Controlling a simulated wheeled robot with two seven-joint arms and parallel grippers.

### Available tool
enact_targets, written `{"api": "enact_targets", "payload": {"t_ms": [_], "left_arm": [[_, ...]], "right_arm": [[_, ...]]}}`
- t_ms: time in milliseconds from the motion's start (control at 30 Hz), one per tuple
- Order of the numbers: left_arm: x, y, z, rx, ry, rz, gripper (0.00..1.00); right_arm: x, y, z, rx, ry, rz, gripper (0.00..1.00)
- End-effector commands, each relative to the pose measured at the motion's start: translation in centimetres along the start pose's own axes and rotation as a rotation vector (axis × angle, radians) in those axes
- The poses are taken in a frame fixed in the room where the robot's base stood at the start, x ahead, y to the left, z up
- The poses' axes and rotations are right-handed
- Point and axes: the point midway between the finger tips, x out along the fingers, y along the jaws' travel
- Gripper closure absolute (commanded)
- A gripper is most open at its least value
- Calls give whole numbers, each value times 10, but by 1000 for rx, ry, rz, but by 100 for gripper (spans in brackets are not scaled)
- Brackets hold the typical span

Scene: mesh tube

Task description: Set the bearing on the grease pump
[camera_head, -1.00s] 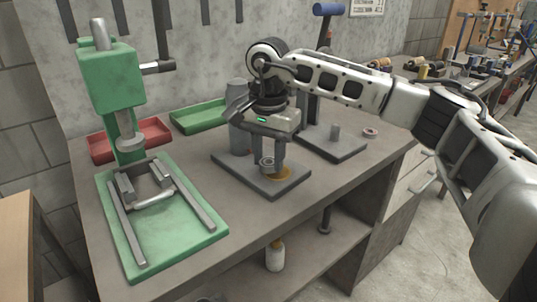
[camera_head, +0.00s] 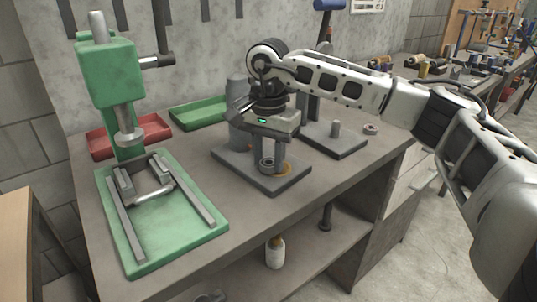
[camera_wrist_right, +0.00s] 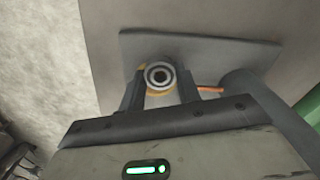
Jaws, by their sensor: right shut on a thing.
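The grease pump (camera_head: 236,168) is a grey base plate on the bench with a grey upright cylinder at its back left and a gold disc (camera_head: 286,169) on the plate. My right gripper (camera_head: 273,161) points down over the plate, shut on a small grey ring-shaped bearing (camera_head: 266,165). In the right wrist view the bearing (camera_wrist_right: 160,76) sits between the two fingertips, with part of the gold disc (camera_wrist_right: 152,93) showing around it. The bearing overlaps the disc; I cannot tell whether they touch. My left gripper is out of view.
A green press (camera_head: 108,75) with a green tray (camera_head: 160,245) stands at the left. Red (camera_head: 100,148) and green (camera_head: 196,113) trays lie behind. A second stand (camera_head: 335,143) with a post and a loose ring (camera_head: 371,129) is at the right. The bench front is clear.

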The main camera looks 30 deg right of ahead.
Motion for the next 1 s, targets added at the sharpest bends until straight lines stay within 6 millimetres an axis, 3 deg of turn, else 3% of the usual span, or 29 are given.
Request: {"api": "enact_targets", "payload": {"t_ms": [367,400,467,833,1000], "left_arm": [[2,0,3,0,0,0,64],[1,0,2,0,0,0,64],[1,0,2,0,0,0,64],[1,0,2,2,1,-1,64],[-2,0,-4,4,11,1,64]], "right_arm": [[5,0,0,0,0,-1,90],[4,0,0,0,0,-1,59],[4,0,0,0,0,-1,42],[4,0,0,0,0,0,41],[-23,-1,0,0,2,-5,41]]}}
